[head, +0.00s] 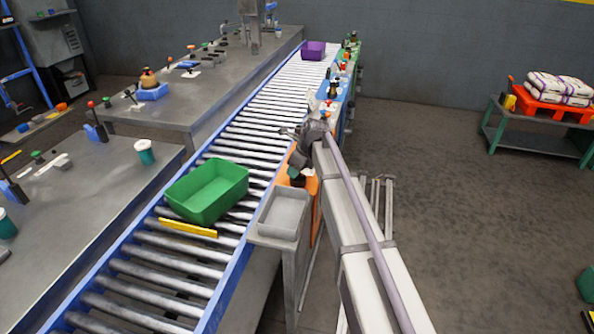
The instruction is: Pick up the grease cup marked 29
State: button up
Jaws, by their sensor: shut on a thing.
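My gripper (287,131) is small and partly hidden by my own wrist at the right side of the roller conveyor in the head view. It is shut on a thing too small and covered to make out. A similar green and white cup (7,225) stands at the left picture edge. No number can be read on either cup, so I cannot tell which thing is the grease cup marked 29.
A green bin (207,188) and a yellow bar (188,228) are on the roller conveyor (240,145). A purple bin (313,50) is at its far end. A grey tray (284,214) stands beside it. Sacks (560,88) lie on a cart at right. The floor at right is largely clear.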

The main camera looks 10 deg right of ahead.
notch_tip(320, 180, up, 15)
jog(key=p, duration=1.4)
jog(key=shift+f, duration=0.1)
